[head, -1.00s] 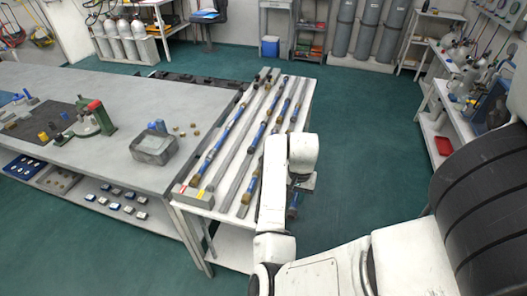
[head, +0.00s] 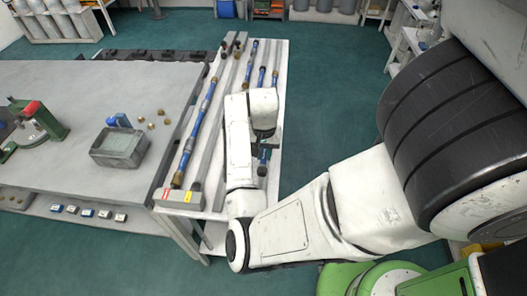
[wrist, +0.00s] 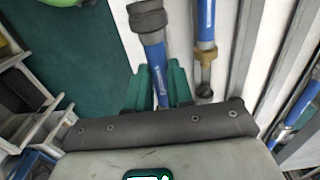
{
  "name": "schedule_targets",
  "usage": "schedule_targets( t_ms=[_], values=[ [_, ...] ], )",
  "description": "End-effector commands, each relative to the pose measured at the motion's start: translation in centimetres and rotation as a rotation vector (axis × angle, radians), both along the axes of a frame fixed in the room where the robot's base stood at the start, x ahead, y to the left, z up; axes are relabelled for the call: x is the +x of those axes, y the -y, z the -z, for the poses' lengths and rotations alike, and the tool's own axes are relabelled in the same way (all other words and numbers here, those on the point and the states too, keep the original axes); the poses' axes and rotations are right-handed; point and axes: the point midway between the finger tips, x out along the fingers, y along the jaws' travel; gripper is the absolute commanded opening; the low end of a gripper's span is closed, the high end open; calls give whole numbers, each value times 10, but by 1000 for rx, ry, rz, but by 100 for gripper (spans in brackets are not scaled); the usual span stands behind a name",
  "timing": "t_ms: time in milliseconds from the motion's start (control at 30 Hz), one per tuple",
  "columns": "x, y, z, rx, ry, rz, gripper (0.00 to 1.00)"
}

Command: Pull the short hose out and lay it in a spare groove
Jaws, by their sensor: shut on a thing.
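My gripper (wrist: 163,88) is shut on a short blue hose (wrist: 156,60) with a grey end sleeve (wrist: 148,16). In the head view my arm hides the gripper; a blue piece of this hose (head: 263,158) shows just below it, by the stand's right side. I cannot tell whether the hose touches the stand. The grooved stand (head: 222,160) holds long grey rails and several blue hoses. One long blue hose (head: 200,122) runs along its left side. Shorter hoses (head: 251,62) lie towards its far right end. In the wrist view another blue hose (wrist: 206,22) with a brass collar lies right of the held one.
A grey workbench (head: 90,90) adjoins the stand's left side, with a grey bin (head: 120,148) and small brass parts (head: 152,125) on it. Green floor (head: 335,110) is open right of the stand. Shelving (wrist: 25,110) shows at the wrist view's left.

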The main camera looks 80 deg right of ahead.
Motion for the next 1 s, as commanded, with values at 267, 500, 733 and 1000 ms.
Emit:
schedule_targets(
  t_ms=[267,500,733,1000],
  values=[
    [0,0,29,1,0,-1,0],
    [0,0,46,0,0,-1,0],
    [0,0,49,-1,1,-1,0],
    [0,0,49,-1,1,-1,31]
  ],
)
